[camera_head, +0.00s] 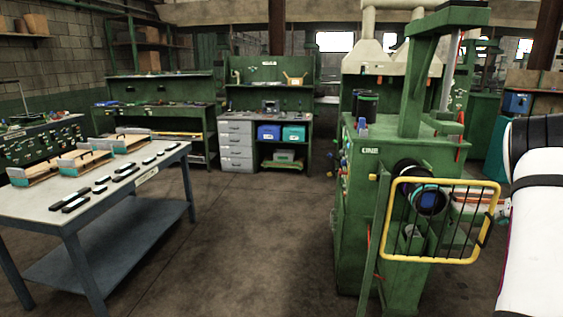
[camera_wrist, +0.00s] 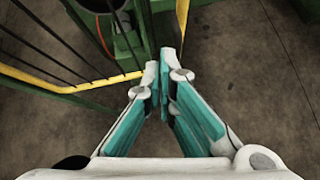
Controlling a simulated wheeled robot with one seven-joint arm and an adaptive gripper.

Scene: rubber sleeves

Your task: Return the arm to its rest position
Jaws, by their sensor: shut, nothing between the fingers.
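My gripper (camera_wrist: 164,72) is in the wrist view, its two teal-padded fingers shut with nothing between them. It points down over the floor, with the yellow guard frame (camera_wrist: 62,88) of the green machine close by at the left and top. In the head view, part of my white arm stands at the right edge, beside the machine's yellow barred guard (camera_head: 440,262). My gripper is not visible in the head view.
The green machine (camera_head: 385,250) stands right of centre. A table (camera_head: 130,185) with wooden trays and several dark sleeves is at the left. Workbenches (camera_head: 150,115) and a grey drawer unit (camera_head: 236,146) stand behind. The floor (camera_head: 250,240) between table and machine is clear.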

